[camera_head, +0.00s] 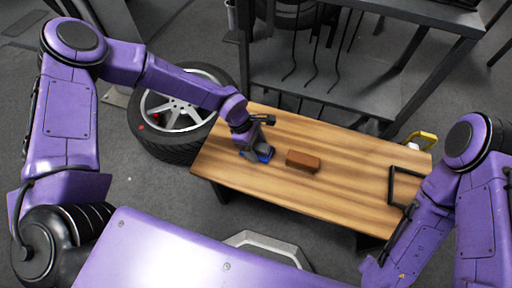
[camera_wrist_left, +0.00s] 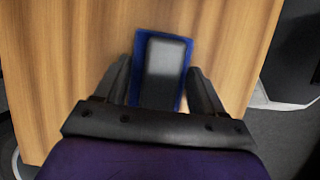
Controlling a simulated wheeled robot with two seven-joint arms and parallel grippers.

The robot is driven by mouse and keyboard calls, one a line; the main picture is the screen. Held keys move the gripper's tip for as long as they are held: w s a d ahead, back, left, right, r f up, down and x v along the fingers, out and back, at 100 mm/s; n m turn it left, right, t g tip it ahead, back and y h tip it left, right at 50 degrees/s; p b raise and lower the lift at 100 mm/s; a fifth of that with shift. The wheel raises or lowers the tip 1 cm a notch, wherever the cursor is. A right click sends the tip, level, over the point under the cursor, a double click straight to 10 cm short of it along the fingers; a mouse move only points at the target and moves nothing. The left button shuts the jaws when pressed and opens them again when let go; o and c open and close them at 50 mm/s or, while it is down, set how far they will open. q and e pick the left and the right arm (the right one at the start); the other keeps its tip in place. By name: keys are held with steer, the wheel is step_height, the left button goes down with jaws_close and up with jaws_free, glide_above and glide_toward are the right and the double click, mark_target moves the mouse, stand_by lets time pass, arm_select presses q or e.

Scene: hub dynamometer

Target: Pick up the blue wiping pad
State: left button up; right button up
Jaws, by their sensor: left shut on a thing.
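The blue wiping pad (camera_head: 265,156) is at the left part of the wooden table, mostly covered by my left gripper (camera_head: 257,151) in the head view. In the left wrist view the pad (camera_wrist_left: 142,45) is a blue rectangle with a dark grey block on top. The fingers of my left gripper (camera_wrist_left: 159,72) lie on either side of this block and are shut on the pad. Whether the pad touches the table or is slightly raised I cannot tell. My right arm enters at the right, but its gripper is out of view.
A brown block (camera_head: 302,161) lies on the wooden table (camera_head: 345,178) just right of the pad. A black frame (camera_head: 402,187) and a yellow-handled thing (camera_head: 424,140) are at the right end.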

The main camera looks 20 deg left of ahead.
mark_target(260, 146)
arm_select(q)
step_height(260, 146, up, 4)
steer(key=shift+f+p, duration=0.2)
steer(key=shift+p, duration=0.35)
steer(key=s+d+r+p, duration=0.1)
steer(key=s+d+r, duration=0.1)
steer(key=s+r, duration=0.2)
steer(key=s+d+r+p, duration=0.1)
steer(key=s+d+r, duration=0.2)
steer(key=s, duration=0.6)
step_height(260, 146, up, 2)
steer(key=shift+d+r, duration=0.2)
steer(key=shift+d, duration=0.05)
